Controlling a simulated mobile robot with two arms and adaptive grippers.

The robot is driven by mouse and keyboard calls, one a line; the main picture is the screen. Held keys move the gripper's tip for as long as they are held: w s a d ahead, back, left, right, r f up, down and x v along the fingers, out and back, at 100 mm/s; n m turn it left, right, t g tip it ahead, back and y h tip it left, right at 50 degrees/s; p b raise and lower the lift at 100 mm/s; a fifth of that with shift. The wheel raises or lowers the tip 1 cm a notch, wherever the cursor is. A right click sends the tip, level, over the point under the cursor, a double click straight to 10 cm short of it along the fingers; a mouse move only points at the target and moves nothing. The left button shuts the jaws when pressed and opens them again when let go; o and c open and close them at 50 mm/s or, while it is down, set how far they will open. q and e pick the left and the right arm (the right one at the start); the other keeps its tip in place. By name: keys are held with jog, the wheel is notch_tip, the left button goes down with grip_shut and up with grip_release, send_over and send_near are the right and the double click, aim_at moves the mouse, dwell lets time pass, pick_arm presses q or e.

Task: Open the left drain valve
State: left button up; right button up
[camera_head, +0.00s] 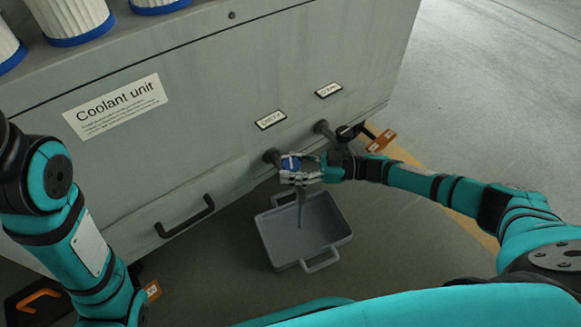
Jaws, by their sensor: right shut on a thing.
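The left drain valve (272,157) sticks out low on the front of the grey coolant unit (215,110), under a small label. My right gripper (302,171) is shut on its blue handle (291,162); the fingers hide part of the valve. A thin grey-green stream (301,211) runs down below the gripper into a grey tray (327,226) on the floor. The right drain valve (322,127), with a dark handle, is behind my right gripper and apart from it. My left arm comes in at the left; its gripper is not visible.
A black drawer handle (186,217) juts from the unit left of the tray. White and blue cylinders (72,18) stand on top of the unit. Orange tags (381,140) show near the floor at its right corner. Open floor lies at the upper right.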

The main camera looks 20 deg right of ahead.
jog(key=shift+d, duration=0.1)
jog(key=o, duration=1.2)
jog(key=shift+o, duration=0.2)
jog(key=shift+d, duration=0.1)
jog(key=v, duration=1.2)
